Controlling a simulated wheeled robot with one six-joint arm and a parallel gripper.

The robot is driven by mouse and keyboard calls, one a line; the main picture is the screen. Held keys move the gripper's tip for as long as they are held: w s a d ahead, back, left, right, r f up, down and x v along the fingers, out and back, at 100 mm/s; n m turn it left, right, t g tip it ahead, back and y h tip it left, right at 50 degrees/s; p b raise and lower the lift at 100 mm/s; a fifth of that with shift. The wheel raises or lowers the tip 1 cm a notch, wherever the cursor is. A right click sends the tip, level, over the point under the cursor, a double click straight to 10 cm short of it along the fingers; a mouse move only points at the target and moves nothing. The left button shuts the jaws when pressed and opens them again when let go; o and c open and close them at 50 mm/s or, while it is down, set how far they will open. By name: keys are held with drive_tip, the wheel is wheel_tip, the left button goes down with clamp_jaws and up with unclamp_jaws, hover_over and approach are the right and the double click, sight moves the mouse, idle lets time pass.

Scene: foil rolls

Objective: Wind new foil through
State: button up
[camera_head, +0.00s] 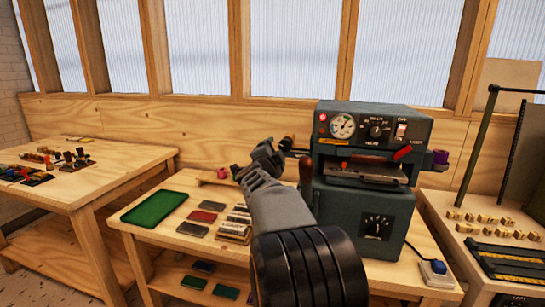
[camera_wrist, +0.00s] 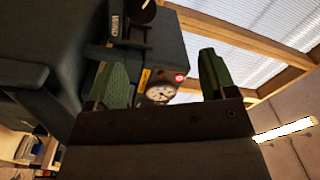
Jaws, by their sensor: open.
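The dark green foil press (camera_head: 345,225) stands on the middle bench, with a gauge, a dial and a red lever on its front. A purple foil roll (camera_head: 440,157) sits on its right side. On its left side a dark spindle or knob (camera_head: 287,143) sticks out; it is small and partly behind my gripper. My gripper (camera_head: 266,153) is raised just left of the press, open and empty. In the wrist view its two green fingers stand wide apart, with the gauge (camera_wrist: 160,93) showing between them. A tag reading "WIND" (camera_wrist: 115,26) is on the press's side, beyond the left finger.
Pink and red rolls (camera_head: 222,173) lie on the bench behind my arm. A green tray (camera_head: 154,208) and several dark and pale blocks lie in front. A left table (camera_head: 90,185) holds stamps. A right bench (camera_head: 450,232) holds brass pieces and a rack.

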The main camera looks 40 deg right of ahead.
drive_tip(key=shift+s+d+f, duration=0.3)
drive_tip(key=shift+d+f, duration=0.25)
drive_tip(key=shift+d, duration=0.25)
drive_tip(key=v, duration=1.3)
drive_tip(key=shift+s+a+r+p, duration=0.2)
drive_tip(key=shift+s+a+p, duration=0.05)
drive_tip(key=shift+a+p, duration=0.1)
